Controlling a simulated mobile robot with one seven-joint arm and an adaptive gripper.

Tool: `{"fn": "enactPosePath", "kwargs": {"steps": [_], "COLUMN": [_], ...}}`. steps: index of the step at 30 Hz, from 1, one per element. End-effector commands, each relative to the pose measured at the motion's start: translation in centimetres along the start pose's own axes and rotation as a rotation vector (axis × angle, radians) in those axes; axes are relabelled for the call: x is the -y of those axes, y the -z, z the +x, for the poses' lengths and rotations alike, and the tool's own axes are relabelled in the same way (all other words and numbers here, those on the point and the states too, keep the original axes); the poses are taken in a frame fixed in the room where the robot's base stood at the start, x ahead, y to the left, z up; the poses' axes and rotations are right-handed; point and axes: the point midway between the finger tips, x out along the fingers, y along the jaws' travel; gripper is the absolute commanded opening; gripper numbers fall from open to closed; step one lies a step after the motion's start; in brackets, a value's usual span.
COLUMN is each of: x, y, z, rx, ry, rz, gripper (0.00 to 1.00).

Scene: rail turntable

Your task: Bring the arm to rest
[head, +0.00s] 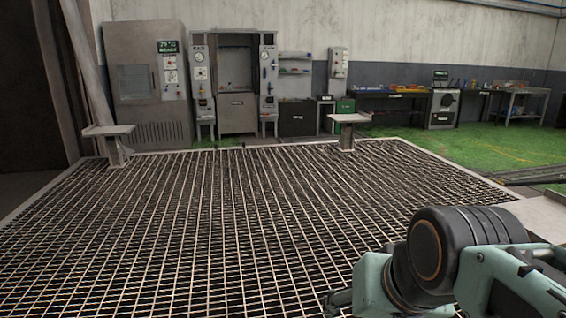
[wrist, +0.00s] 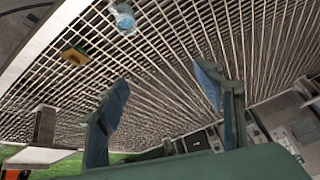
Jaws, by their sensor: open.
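My arm (head: 440,262) shows at the lower right of the head view, folded low over the grating. A small dark part at its left end touches the lower edge, and I cannot tell there whether it is the gripper. In the wrist view my gripper (wrist: 161,88) has its two fingers spread wide apart. The gripper is open and empty.
A wide metal grating (head: 200,215) fills the floor ahead and looks clear in the head view. Two small pedestals (head: 108,131) (head: 348,118) stand at its far edge. Cabinets (head: 146,85) line the wall. The wrist view shows a blue-white object (wrist: 123,18) and an orange-yellow one (wrist: 75,56).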

Motion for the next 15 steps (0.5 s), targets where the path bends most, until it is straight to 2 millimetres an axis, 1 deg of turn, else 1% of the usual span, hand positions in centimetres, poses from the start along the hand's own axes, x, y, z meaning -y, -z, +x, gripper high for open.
{"fn": "enactPosePath", "kwargs": {"steps": [1, 3, 4, 5, 11, 15], "x": [-1.0, -2.2, -1.8, -1.6, -1.0, -0.6], "y": [-1.9, -4.5, -3.3, -2.7, -0.6, 1.3], "z": [0.1, 0.2, -1.2, -1.8, -5.3, -8.3], "rx": [0.022, 0.066, 0.062, 0.061, 0.061, 0.06], "ry": [-0.034, -0.077, -0.069, -0.066, -0.063, -0.063], "rz": [-0.052, -0.138, -0.137, -0.135, -0.132, -0.131], "gripper": [0.61, 0.61, 0.61, 0.61, 0.61, 0.61]}}
